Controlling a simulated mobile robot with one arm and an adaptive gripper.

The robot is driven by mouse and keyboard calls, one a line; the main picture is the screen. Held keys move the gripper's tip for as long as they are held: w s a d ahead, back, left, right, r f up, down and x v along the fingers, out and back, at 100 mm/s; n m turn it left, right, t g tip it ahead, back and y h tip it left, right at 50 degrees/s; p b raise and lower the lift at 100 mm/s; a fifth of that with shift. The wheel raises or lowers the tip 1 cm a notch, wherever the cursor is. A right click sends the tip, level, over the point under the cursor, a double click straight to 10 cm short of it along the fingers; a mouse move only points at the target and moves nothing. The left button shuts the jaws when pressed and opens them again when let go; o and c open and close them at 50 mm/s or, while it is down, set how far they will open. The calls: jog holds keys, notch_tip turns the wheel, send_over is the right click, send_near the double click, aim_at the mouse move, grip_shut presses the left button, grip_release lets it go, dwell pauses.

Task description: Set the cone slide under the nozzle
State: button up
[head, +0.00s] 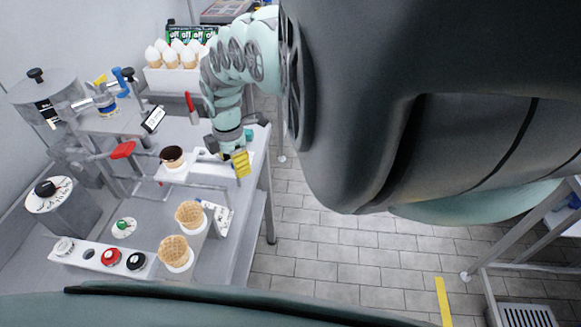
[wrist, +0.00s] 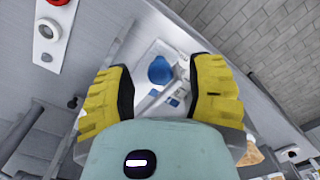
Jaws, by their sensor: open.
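The cone slide (head: 181,175) looks like a pale plate on a frame at the table's right side, carrying a cone with a dark brown inside (head: 173,153). A nozzle-like metal fitting with a blue collar (head: 107,105) stands behind and left of it; the cone is not below this fitting. My gripper (head: 240,163) is just right of the slide, at the table edge. In the wrist view its yellow fingers (wrist: 162,85) are apart, with a pale bar and a blue round part (wrist: 160,70) showing between and beyond them. Contact with the bar cannot be told.
Waffle cones (head: 174,252) stand in white holders in front. A white strip with several round lids (head: 110,258) lies at front left. A red lever (head: 123,149) and a metal drum (head: 40,90) are left. Filled cones (head: 178,55) stand behind. Open floor (head: 340,240) lies right.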

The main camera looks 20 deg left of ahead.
jog(key=shift+f, duration=0.15)
jog(key=shift+o, duration=0.2)
grip_shut()
dwell(0.3)
